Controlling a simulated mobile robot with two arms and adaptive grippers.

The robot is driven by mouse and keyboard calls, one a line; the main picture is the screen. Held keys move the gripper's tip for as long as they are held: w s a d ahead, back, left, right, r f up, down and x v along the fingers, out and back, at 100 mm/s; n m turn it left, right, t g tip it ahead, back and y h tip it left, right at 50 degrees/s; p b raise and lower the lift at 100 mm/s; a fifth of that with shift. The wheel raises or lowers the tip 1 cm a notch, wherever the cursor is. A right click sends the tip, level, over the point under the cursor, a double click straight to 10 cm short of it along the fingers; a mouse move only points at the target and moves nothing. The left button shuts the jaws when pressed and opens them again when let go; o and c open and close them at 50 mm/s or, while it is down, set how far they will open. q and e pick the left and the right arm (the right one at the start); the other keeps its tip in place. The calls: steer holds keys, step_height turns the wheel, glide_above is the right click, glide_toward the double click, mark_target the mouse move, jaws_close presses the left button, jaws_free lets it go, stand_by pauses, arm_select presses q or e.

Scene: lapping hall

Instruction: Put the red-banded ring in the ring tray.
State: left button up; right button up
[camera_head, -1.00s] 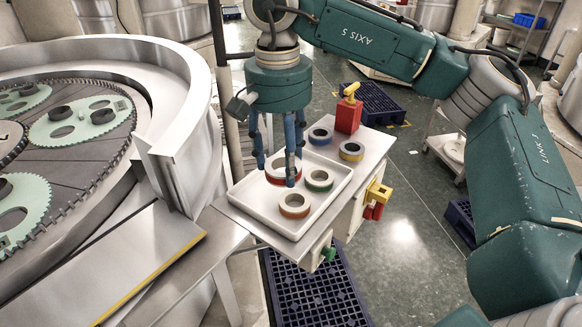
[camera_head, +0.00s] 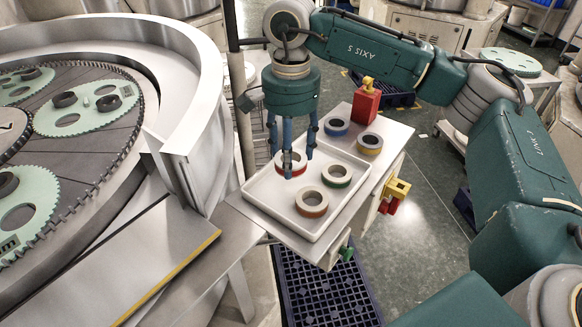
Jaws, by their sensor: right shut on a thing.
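A green-banded ring (camera_head: 337,184) and an orange-banded ring (camera_head: 311,211) lie in the tray. The blue fingers hide part of the red-banded ring. My left gripper is not in view.
A blue-banded ring (camera_head: 336,132) and a yellow-banded ring (camera_head: 369,150) lie on the table (camera_head: 392,133) behind the tray, near a red block (camera_head: 365,104) with a yellow top. The large lapping machine (camera_head: 190,133) stands close on the left.

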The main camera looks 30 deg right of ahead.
mark_target(291, 185)
steer(key=shift+f, duration=0.65)
step_height(291, 185, down, 4)
steer(key=shift+r+p, duration=0.25)
steer(key=shift+p, duration=0.45)
steer(key=shift+f, duration=0.3)
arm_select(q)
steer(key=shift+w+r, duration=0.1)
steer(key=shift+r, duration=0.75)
arm_select(e)
steer(key=shift+f, duration=0.2)
steer(key=o, duration=1.5)
steer(key=shift+c, duration=0.2)
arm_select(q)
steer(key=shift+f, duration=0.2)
